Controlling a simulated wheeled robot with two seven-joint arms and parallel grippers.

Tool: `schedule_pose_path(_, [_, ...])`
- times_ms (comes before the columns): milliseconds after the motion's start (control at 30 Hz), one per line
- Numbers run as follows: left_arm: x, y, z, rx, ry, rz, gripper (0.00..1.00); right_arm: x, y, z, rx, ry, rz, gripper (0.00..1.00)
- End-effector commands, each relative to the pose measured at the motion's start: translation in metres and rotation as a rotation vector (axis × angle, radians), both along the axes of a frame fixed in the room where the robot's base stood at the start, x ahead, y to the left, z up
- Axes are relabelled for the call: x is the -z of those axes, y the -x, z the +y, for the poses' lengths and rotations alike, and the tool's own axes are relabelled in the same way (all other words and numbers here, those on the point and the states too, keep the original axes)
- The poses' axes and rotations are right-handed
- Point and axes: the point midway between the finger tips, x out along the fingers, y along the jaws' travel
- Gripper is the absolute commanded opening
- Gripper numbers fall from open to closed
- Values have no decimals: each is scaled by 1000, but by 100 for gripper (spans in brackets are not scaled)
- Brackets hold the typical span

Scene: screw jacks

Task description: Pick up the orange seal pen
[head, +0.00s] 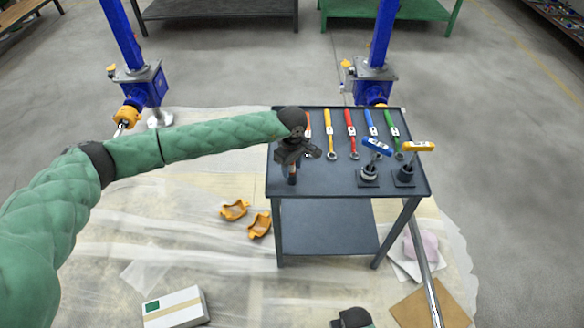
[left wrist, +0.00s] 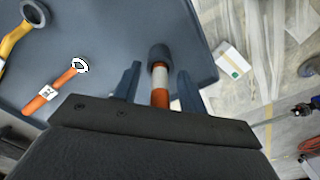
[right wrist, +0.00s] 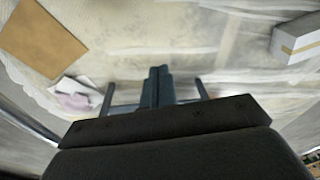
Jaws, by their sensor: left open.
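The orange seal pen (left wrist: 160,96) shows in the left wrist view as an orange shaft with a white band and a dark round end. My left gripper (head: 290,160) is open over the left part of the dark table. In the left wrist view its two fingers stand on either side of the pen, with gaps visible at both sides. The pen's lower part is hidden behind the gripper body. In the head view the gripper mostly covers the pen. My right gripper (right wrist: 157,86) has its fingers together and empty in the right wrist view, low over the floor.
The dark table (head: 320,200) holds a row of coloured wrenches, including a yellow one (head: 330,135). A blue-handled tool (head: 377,146) and a yellow-handled tool (head: 417,147) stand at its right. Orange parts (head: 234,210) and a white box (head: 175,307) lie on the floor.

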Motion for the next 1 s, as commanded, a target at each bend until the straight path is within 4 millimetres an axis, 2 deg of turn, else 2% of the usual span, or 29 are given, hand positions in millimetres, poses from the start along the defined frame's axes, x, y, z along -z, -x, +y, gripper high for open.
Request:
schedule_pose_path(67, [0,0,0,0,0,0,40,0,0,0,0,0,0,0])
schedule_pose_path(267, [0,0,0,0,0,0,0,0,0,0,0,0,0,0])
schedule_pose_path(567, [-1,0,0,-1,0,0,0,0,0,1,1,-1,0,0])
schedule_pose_path(733, [-8,-1,0,-1,0,-1,0,-3,-1,1,0,0,7,0])
schedule_pose_path(800, [-14,-1,0,-1,-1,-2,0,-23,-7,3,-1,-4,-3,0])
schedule_pose_path(1000, [-42,-2,0,0,1,-4,0,-65,-16,9,-1,-12,-7,0])
